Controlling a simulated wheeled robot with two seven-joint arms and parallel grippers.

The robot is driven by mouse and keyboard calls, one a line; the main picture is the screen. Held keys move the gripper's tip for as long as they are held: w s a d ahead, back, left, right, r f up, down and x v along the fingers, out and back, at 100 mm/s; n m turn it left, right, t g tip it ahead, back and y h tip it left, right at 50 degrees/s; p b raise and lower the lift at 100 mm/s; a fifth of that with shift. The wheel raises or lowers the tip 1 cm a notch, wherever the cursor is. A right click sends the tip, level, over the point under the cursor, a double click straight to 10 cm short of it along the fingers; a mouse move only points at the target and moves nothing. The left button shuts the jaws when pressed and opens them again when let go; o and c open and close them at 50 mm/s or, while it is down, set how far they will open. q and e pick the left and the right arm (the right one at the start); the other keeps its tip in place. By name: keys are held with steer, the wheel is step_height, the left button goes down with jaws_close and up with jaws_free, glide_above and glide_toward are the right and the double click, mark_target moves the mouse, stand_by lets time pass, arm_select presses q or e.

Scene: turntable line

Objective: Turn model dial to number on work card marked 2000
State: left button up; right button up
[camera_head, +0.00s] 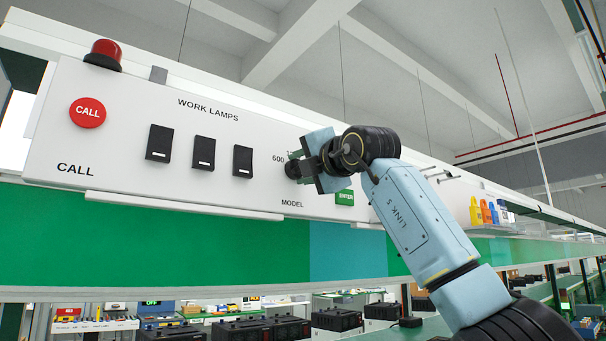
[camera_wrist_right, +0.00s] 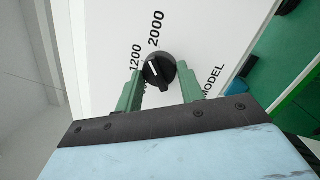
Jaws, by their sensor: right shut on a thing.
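The model dial (camera_wrist_right: 160,70) is a round black knob with a white pointer line on the white panel (camera_wrist_right: 95,20). The pointer line is on the knob's left side, on the side of the printed 1200 (camera_wrist_right: 137,56). The printed 2000 (camera_wrist_right: 157,30) is above the knob in the wrist view. My right gripper (camera_wrist_right: 160,74) has its green fingers on either side of the dial, shut on it. In the head view it covers much of the dial (camera_head: 292,170), with 600 readable beside it. My left gripper is not in view. I cannot make out a work card.
Left of the dial are three black lamp switches (camera_head: 203,152), a red CALL button (camera_head: 87,113) and a red beacon (camera_head: 104,54). A green ENTER button (camera_head: 344,197) is close below right of my gripper. A white ledge (camera_head: 180,206) runs under the panel.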

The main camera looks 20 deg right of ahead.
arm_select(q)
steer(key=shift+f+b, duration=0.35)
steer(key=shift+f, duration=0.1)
arm_select(e)
steer(key=shift+a+m+h, duration=0.1)
steer(key=shift+m+h, duration=0.2)
steer(key=shift+m, duration=1.8)
steer(key=shift+r, duration=0.1)
steer(key=o, duration=1)
arm_select(q)
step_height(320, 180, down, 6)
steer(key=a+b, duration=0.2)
steer(key=b, duration=0.4)
arm_select(e)
steer(key=v, duration=1.3)
steer(key=shift+s+r, duration=0.15)
steer(key=shift+s, duration=0.05)
